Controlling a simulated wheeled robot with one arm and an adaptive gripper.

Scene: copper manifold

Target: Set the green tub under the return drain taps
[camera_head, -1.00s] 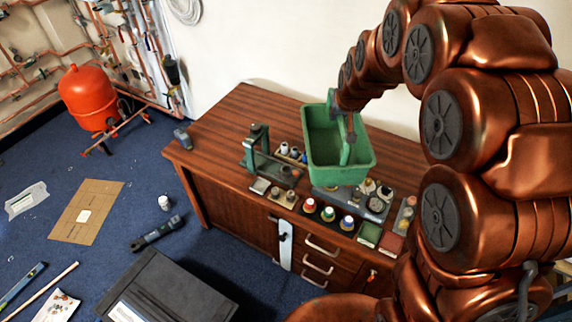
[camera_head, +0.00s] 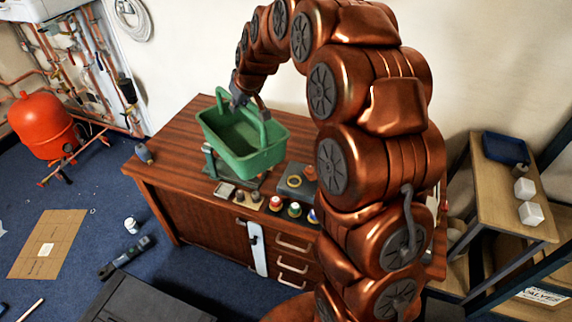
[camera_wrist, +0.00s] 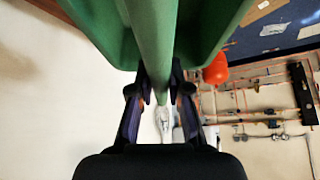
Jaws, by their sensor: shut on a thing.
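The green tub (camera_head: 243,148) hangs from my gripper (camera_head: 240,97) above the wooden bench, tilted a little, with its open top facing up. My gripper is shut on the tub's green handle. In the wrist view the handle (camera_wrist: 153,40) runs between the two fingers of my gripper (camera_wrist: 158,95). Copper pipework (camera_head: 85,60) is on the wall at the far left, and it also shows in the wrist view (camera_wrist: 250,115). I cannot pick out the return drain taps among the pipes.
A red vessel (camera_head: 42,125) stands on the floor before the pipes. The wooden bench (camera_head: 165,155) carries a green stand, small pots and a grey tool. Cardboard (camera_head: 48,243), a level-like tool (camera_head: 126,257) and a black case (camera_head: 140,300) lie on blue carpet. Shelving (camera_head: 490,200) stands right.

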